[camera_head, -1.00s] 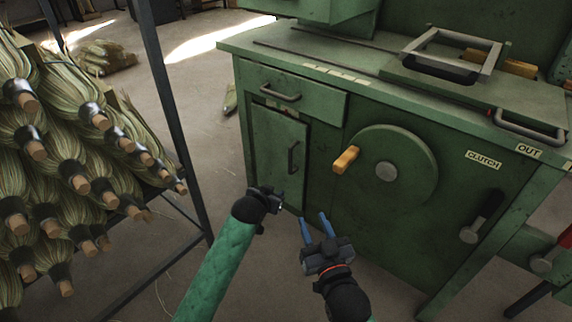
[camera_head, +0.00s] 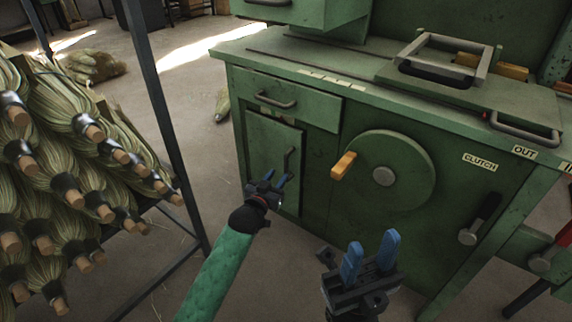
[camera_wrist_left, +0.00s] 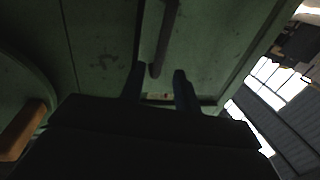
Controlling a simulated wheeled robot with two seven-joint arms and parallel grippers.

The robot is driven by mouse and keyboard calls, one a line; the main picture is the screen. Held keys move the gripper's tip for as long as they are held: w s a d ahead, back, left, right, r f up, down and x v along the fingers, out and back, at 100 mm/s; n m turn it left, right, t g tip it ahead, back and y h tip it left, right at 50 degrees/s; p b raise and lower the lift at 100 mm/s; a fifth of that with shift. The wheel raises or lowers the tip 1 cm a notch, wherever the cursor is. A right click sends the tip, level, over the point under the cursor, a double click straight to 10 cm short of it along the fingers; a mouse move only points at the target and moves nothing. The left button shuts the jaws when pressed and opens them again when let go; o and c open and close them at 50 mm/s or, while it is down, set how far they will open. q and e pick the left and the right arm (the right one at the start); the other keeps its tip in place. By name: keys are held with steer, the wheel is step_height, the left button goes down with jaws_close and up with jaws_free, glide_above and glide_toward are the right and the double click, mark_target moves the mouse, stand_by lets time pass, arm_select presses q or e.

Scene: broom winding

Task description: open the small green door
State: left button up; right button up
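The small green door (camera_head: 264,150) is on the left of the green machine's front, below a drawer, and looks shut. Its dark vertical handle (camera_head: 289,162) is on the door's right side. My left gripper (camera_head: 274,180) is in front of the lower end of this handle, fingers pointing up. In the left wrist view the handle (camera_wrist_left: 165,40) runs down to between the two separated fingers (camera_wrist_left: 160,82), which are open; whether they touch it I cannot tell. My right gripper (camera_head: 371,252) is lower right, its blue fingers apart and empty.
A round wheel with a wooden knob (camera_head: 343,166) stands right of the door. The drawer (camera_head: 283,97) is above it. A rack of brooms (camera_head: 70,180) with a dark metal post fills the left.

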mark_target(285, 165)
arm_select(q)
steer(key=shift+b+x, duration=0.7)
steer(key=shift+x, duration=3.1)
jaws_close()
